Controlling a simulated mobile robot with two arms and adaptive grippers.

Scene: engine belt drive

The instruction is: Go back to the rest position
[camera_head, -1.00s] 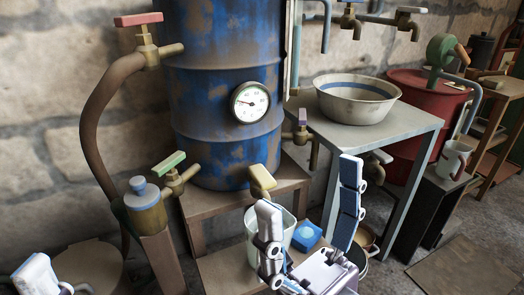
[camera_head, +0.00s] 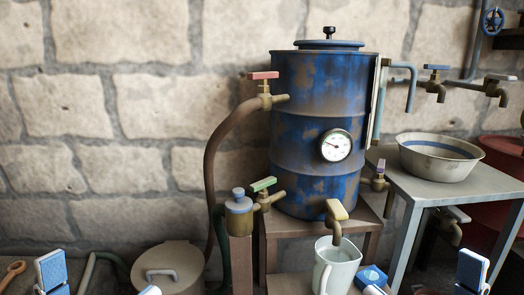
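My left gripper (camera_head: 100,280) shows only at the bottom left edge. Its two blue-padded fingertips stand wide apart with nothing between them, so it is open. My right gripper (camera_head: 423,281) shows at the bottom right edge, also with its fingertips wide apart and empty. One of its fingertips overlaps the low shelf near a blue block (camera_head: 371,276). The rest of both grippers and arms is below the picture.
A rusty blue barrel (camera_head: 300,108) with a gauge (camera_head: 336,145) stands on a wooden stand. A white pitcher (camera_head: 336,268) is below its spout. A bowl (camera_head: 439,158) sits on the metal table (camera_head: 472,192). A lidded pot (camera_head: 168,268) stands on the left.

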